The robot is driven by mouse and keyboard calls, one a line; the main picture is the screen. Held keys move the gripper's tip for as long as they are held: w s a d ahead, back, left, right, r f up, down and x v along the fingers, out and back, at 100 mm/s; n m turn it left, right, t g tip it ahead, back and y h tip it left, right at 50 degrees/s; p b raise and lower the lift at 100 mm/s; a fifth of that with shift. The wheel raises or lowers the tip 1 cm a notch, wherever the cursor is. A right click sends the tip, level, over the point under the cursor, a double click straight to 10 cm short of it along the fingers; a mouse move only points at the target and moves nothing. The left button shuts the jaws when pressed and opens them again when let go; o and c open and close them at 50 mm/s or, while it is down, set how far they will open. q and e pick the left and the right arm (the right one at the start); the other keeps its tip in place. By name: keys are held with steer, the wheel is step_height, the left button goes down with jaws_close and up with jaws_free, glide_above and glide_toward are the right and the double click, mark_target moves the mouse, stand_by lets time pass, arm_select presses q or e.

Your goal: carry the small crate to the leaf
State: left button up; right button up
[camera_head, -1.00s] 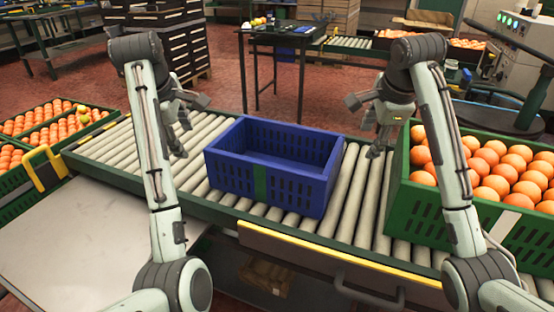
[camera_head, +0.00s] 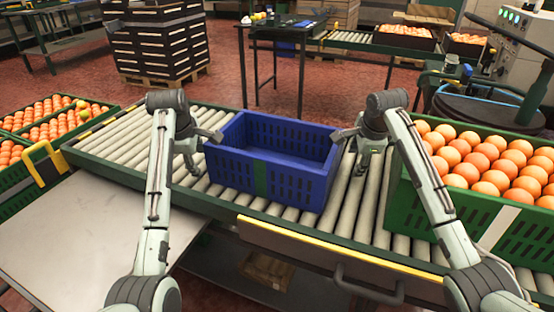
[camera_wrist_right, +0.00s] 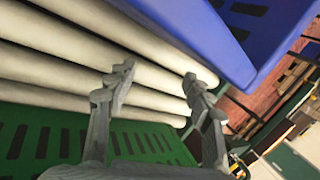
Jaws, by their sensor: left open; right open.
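The small crate is a blue, empty-looking open box (camera_head: 296,189) with slotted walls, standing upright on the roller conveyor. A flat grey panel at the lower left (camera_head: 90,245), which looks like the leaf, joins the conveyor's front side and is bare. My left gripper (camera_head: 205,154) is open, close to the crate's left end wall. My right gripper (camera_head: 350,153) is open, close to the crate's right end wall. In the right wrist view my right gripper (camera_wrist_right: 159,74) has its fingers apart with rollers behind them, and the crate (camera_wrist_right: 205,35) is beyond. I cannot tell whether either gripper touches the crate.
A green crate full of oranges (camera_head: 415,207) stands on the conveyor at right. Green crates of oranges (camera_head: 95,127) stand at far left by a yellow handle (camera_head: 45,165). Conveyor rollers (camera_head: 125,142) left of the blue crate are clear. A black table (camera_head: 275,35) stands behind.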

arm_select(q)
steer(key=shift+w+d+f, duration=0.15)
steer(key=shift+d+f, duration=0.1)
steer(key=shift+f, duration=0.05)
arm_select(e)
steer(key=shift+w+a+f, duration=0.15)
steer(key=shift+a+f, duration=0.1)
arm_select(q)
steer(key=shift+d, duration=0.5)
arm_select(e)
steer(key=shift+a, duration=0.5)
